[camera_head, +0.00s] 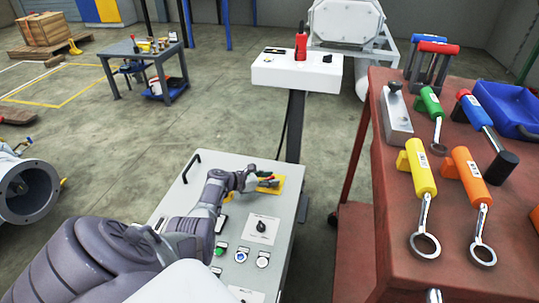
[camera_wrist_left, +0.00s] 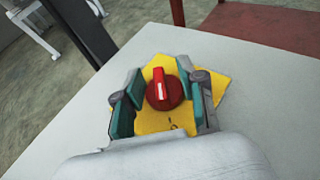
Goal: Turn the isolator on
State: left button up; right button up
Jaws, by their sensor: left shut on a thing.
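The isolator is a red rotary knob (camera_wrist_left: 165,92) with a red-and-white handle on a yellow plate (camera_wrist_left: 213,84). In the head view the yellow plate (camera_head: 270,186) sits near the far end of the grey control panel (camera_head: 232,165), and my gripper partly hides the knob. My left gripper (camera_head: 262,178) reaches over the panel from the left. In the left wrist view my left gripper (camera_wrist_left: 165,104) has its teal-padded fingers on both sides of the knob, shut on it. The knob's handle points roughly away from the wrist. My right gripper is not in view.
The panel also has a black rotary switch (camera_head: 261,227), a green button (camera_head: 219,250) and a black handle (camera_head: 191,167) at its left edge. A red-brown table (camera_head: 390,185) with several coloured tools stands at right. A white stand (camera_head: 297,72) is behind.

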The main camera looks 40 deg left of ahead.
aim_at(270, 178)
pick_arm(q)
jog(key=o, duration=1.2)
jog(key=shift+c, duration=0.2)
jog(key=shift+r, duration=0.1)
notch_tip(270, 178, up, 10)
jog(key=shift+f, duration=0.1)
